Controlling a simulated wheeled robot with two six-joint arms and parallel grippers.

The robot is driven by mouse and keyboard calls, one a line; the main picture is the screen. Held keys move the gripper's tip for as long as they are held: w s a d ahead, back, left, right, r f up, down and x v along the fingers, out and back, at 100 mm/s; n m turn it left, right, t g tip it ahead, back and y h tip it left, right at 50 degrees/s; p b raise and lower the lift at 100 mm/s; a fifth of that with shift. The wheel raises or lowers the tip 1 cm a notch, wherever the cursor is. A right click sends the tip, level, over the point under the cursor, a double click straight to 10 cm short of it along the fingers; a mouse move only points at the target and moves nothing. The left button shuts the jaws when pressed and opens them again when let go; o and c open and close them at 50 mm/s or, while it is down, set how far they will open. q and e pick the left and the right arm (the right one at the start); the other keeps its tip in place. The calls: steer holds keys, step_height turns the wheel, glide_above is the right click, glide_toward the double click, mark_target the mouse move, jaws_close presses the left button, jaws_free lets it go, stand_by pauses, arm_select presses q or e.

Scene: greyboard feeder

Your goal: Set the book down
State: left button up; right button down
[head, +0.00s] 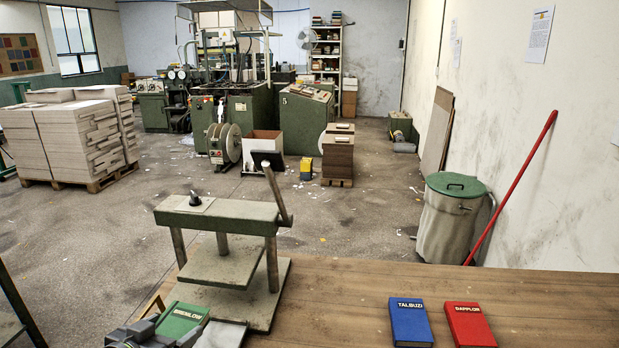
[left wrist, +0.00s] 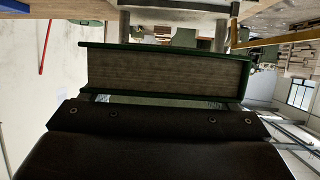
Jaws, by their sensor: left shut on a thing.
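A green book (head: 182,320) with a white label reading BRESLOW or similar is at the bottom of the head view, in front of the press. My left gripper (head: 190,338) is shut on it, with part of the jaws cut off by the lower edge. In the left wrist view the book's page block (left wrist: 165,76) fills the middle between two green covers, and the dark gripper (left wrist: 160,108) lies against it. I cannot tell whether the book touches the table (head: 340,290). My right gripper is not in view.
A green hand press (head: 225,215) with a lever stands just behind the green book. A blue book (head: 410,322) and a red book (head: 469,324) lie side by side on the table at the right. Bare tabletop lies between the press and the blue book.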

arm_select(q)
steer(key=s+d+r+m+g+h, duration=0.1)
steer(key=s+d+m+h, duration=0.3)
steer(key=s+d, duration=0.5)
steer(key=shift+s+d+r, duration=0.25)
steer(key=shift+d+r, duration=0.15)
steer(key=shift+d, duration=0.05)
steer(key=shift+d+r, duration=0.1)
